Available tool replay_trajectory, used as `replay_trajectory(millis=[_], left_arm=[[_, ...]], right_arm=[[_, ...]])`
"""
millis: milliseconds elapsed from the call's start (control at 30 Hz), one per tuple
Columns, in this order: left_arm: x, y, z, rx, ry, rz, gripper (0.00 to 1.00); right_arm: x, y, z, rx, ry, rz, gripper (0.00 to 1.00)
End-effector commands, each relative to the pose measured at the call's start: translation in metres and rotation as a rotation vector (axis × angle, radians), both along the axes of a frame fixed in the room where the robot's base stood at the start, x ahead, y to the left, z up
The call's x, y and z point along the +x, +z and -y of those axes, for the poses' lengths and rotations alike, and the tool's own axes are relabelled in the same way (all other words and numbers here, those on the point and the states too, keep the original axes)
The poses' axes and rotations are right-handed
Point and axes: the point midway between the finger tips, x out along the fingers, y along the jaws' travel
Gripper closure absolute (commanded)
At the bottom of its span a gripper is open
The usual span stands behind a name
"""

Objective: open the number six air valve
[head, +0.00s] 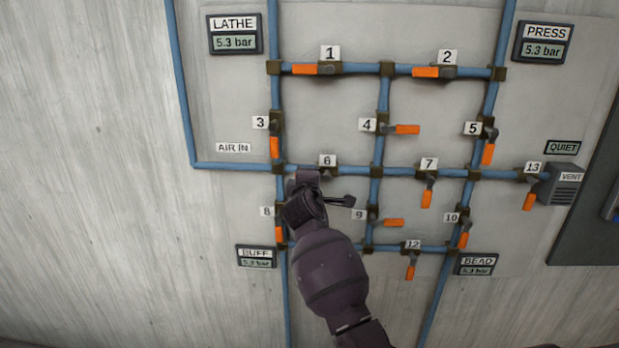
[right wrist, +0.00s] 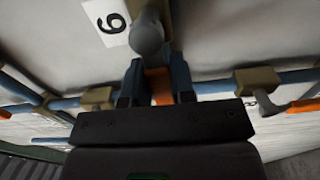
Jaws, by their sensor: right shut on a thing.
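The number six valve (head: 328,171) sits on the middle horizontal blue pipe, under its white label 6 (head: 327,160). In the head view its handle is hidden by my right gripper (head: 307,180), which is against the panel just below and left of the label. In the right wrist view the label 6 (right wrist: 107,22) shows at the top, beside the valve's grey hub (right wrist: 148,38). The orange handle (right wrist: 160,86) runs from the hub down between the two fingers of my right gripper (right wrist: 157,88), which is shut on it. My left gripper is not in view.
Valve 8's orange handle (head: 279,234) hangs close to my right wrist. Valve 9's handle (head: 394,222) and valve 7's handle (head: 427,198) are to the right. The LATHE display (head: 235,35) and PRESS display (head: 543,42) both read 5.3 bar. The left wall panel is bare.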

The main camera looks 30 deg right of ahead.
Motion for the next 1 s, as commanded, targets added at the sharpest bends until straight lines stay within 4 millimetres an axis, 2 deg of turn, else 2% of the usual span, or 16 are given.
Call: replay_trajectory(millis=[100,133,300,667,867,1000], left_arm=[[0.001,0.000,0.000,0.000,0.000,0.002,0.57],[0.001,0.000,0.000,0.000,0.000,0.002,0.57],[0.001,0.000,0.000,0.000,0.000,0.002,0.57],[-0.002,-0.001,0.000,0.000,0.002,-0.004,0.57],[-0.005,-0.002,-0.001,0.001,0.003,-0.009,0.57],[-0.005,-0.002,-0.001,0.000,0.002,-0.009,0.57]], right_arm=[[0.000,-0.001,0.000,0.010,0.001,0.001,1.00],[0.000,-0.001,0.000,0.010,0.001,0.001,0.75],[0.000,-0.001,0.000,0.006,0.000,0.001,0.51],[-0.004,0.000,-0.003,0.003,0.000,0.001,0.51],[-0.026,-0.001,-0.016,0.004,0.001,0.000,0.51],[-0.048,-0.001,-0.029,0.005,0.001,0.002,0.51]])
